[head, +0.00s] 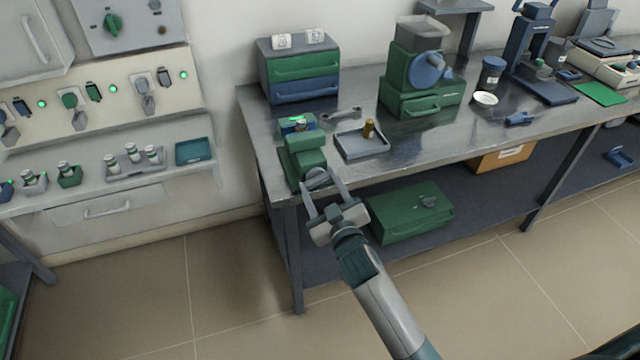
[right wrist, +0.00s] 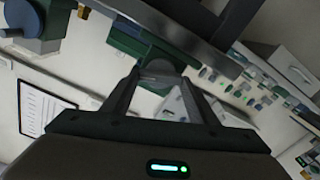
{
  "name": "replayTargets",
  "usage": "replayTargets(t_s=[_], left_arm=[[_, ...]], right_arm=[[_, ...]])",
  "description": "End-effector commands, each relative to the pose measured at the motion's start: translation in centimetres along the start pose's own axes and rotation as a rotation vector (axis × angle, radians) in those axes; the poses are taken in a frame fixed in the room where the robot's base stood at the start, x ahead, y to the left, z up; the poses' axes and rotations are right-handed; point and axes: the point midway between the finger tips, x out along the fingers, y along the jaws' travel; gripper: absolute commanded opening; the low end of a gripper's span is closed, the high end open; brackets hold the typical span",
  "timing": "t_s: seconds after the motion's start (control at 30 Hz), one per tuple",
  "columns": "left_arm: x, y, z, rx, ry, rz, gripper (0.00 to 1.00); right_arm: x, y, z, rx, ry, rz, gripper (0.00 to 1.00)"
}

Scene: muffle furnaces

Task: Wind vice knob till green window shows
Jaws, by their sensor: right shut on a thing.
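The green vice (head: 304,152) stands at the front left corner of the metal bench. Its round grey knob (head: 316,176) faces out over the bench's front edge. My right gripper (head: 318,178) reaches up from below and is shut on the knob, one finger on each side. In the right wrist view the knob (right wrist: 158,70) sits between the fingertips, with the green vice body behind it. A blue part (head: 285,126) at the back of the vice carries a small bright green strip (head: 297,119); I cannot tell whether this is the window. My left gripper is out of view.
A grey tray (head: 350,151) holding a brass piece (head: 369,129) lies right of the vice. A wrench-like tool (head: 341,115) and a green-and-blue drawer box (head: 300,80) are behind. A green case (head: 411,217) is on the lower shelf. The floor in front is clear.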

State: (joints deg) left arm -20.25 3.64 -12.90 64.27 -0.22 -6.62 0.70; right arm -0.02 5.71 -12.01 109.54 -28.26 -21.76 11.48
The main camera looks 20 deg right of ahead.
Motion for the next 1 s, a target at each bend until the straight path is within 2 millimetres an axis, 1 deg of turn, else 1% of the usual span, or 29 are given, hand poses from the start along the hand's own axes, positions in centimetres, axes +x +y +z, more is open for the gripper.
replayTargets(t_s=[0.17, 0.2, 0.23, 0.27, 0.67, 0.87, 1.0], left_arm=[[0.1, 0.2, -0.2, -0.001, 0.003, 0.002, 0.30], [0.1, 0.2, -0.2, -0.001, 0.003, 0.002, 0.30], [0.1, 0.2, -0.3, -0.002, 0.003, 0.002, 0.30], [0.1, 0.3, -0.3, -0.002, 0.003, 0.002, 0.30], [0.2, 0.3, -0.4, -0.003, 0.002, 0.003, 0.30], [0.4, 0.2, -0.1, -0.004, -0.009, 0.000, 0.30], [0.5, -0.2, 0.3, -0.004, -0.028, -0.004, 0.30]], right_arm=[[0.0, 0.0, 0.0, 0.000, 0.002, -0.001, 0.31], [0.0, 0.0, 0.0, 0.000, 0.002, -0.001, 0.60], [0.0, 0.0, 0.0, -0.001, 0.002, -0.001, 0.67], [0.0, 0.0, 0.0, -0.001, 0.002, -0.001, 0.72], [-0.3, 0.0, 0.1, -0.002, 0.001, -0.001, 0.72], [-1.8, -0.1, 0.1, -0.002, 0.000, -0.001, 0.72], [-3.9, -0.1, 0.2, -0.002, 0.000, -0.001, 0.72]])
